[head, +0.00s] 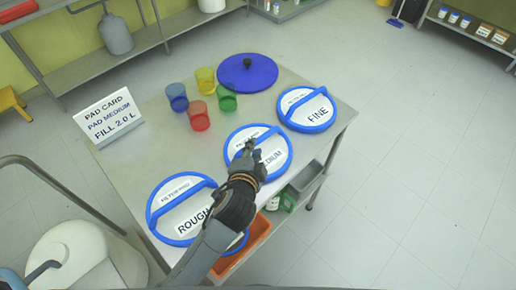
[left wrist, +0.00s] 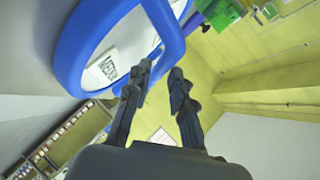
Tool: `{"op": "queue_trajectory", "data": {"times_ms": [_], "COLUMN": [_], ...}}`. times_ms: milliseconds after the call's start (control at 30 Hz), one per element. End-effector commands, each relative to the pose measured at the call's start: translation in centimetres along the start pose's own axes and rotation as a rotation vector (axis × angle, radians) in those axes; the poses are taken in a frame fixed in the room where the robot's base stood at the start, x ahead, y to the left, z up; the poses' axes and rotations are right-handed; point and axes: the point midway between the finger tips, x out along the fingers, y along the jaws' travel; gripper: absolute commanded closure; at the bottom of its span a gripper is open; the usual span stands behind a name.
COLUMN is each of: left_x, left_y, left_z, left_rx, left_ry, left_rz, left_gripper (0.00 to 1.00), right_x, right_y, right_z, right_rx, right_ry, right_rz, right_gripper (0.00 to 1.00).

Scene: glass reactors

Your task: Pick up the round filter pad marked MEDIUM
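The round MEDIUM filter pad (head: 281,158) lies on the metal table between the ROUGH and FINE pads. It is white with a blue rim and a raised blue handle bar. My left gripper (head: 250,147) is over it, hiding part of its label and handle. In the left wrist view, my left gripper (left wrist: 160,72) has its two fingers apart with nothing between them. A blue rim and handle (left wrist: 172,38) show just beyond the fingertips. I cannot tell whether the fingers touch the handle. My right gripper is not in view.
The ROUGH pad (head: 165,224) lies nearer, partly under my left arm; the FINE pad (head: 318,114) lies farther right. Several coloured cups, including a red one (head: 199,118), a blue lid (head: 262,78) and a pad card (head: 108,117) stand behind. An orange bin (head: 257,232) sits below the table edge.

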Motion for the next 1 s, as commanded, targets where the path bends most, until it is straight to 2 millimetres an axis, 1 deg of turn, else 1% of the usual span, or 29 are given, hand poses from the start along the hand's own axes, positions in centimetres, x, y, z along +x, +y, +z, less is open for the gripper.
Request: {"op": "queue_trajectory", "data": {"times_ms": [100, 200, 300, 400, 667, 700, 800, 1000], "left_x": [1.1, 2.5, 3.9, 4.8, 5.0, 5.0, 5.0, 5.0], "left_y": [-0.3, -0.4, -0.3, -0.2, -0.1, -0.1, -0.1, -0.2], "left_z": [-0.5, -0.9, -0.9, -0.9, -0.8, -0.8, -0.8, -0.9], "left_rx": [0.0, 0.001, 0.0, 0.001, 0.0, 0.0, 0.0, 0.0], "left_ry": [0.001, 0.0, -0.001, 0.001, 0.001, 0.001, 0.001, 0.002], "left_rz": [-0.001, -0.001, 0.0, 0.0, 0.001, 0.001, 0.001, -0.001], "left_gripper": [0.78, 0.78, 0.78, 0.78, 0.78, 0.82, 1.0, 1.0], "right_x": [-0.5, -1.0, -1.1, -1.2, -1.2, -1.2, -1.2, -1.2], "right_y": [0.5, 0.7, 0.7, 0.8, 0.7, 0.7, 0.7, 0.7], "right_z": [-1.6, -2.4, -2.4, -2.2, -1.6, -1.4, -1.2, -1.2], "right_rx": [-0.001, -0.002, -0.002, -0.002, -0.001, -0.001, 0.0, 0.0], "right_ry": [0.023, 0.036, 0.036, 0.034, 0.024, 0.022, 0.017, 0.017], "right_rz": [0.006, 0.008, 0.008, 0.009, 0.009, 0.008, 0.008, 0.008], "right_gripper": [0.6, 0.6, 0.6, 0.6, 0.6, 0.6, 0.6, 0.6]}}
